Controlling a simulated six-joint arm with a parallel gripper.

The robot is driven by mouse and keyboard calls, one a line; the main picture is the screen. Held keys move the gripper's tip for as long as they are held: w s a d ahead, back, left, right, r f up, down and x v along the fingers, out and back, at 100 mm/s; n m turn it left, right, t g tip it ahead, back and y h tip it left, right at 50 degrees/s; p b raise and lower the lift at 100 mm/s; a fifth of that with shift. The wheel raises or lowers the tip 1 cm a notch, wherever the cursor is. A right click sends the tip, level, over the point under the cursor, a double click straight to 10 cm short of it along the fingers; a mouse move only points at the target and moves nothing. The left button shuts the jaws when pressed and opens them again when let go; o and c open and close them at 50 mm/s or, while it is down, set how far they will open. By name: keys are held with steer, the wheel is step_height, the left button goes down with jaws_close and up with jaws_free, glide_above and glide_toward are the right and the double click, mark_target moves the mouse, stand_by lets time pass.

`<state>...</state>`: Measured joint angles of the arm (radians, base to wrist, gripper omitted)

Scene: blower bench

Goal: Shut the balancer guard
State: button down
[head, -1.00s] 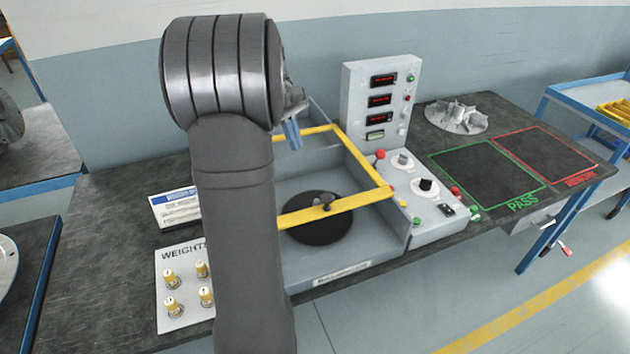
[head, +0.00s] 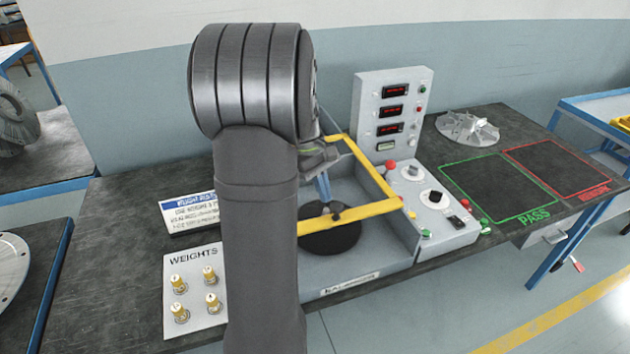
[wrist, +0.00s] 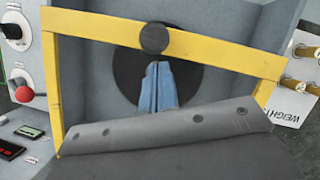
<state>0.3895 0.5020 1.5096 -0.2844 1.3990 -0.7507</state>
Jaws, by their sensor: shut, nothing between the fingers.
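The balancer guard is a yellow frame (head: 372,212) slanting over the grey balancer housing (head: 388,243). It also shows in the wrist view (wrist: 78,43), with a dark round knob (wrist: 154,38) at the middle of its bar. My gripper (head: 327,200) has its blue fingers shut and empty, just behind the front bar in the head view. In the wrist view the fingertips (wrist: 158,66) are just short of the knob; I cannot tell whether they touch it. A black disc (head: 330,241) lies below the bar. My arm hides the guard's left side in the head view.
A control panel (head: 394,108) with displays stands behind, and a knob box (head: 440,212) flanks the housing on the right. A weights board (head: 195,292) lies left. A metal impeller (head: 467,131) sits at the back right. The PASS area (head: 495,187) is empty.

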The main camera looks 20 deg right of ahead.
steer(key=shift+s+d, duration=0.1)
steer(key=shift+s, duration=0.1)
steer(key=s, duration=1)
steer(key=shift+s, duration=0.15)
steer(key=shift+f, duration=0.1)
steer(key=w+a+r, duration=0.3)
steer(key=w+r, duration=0.4)
steer(key=r, duration=0.2)
steer(key=shift+w+a+r, duration=0.2)
steer(key=shift+w+r, duration=0.05)
steer(key=shift+r, duration=0.05)
steer(key=shift+f, duration=0.1)
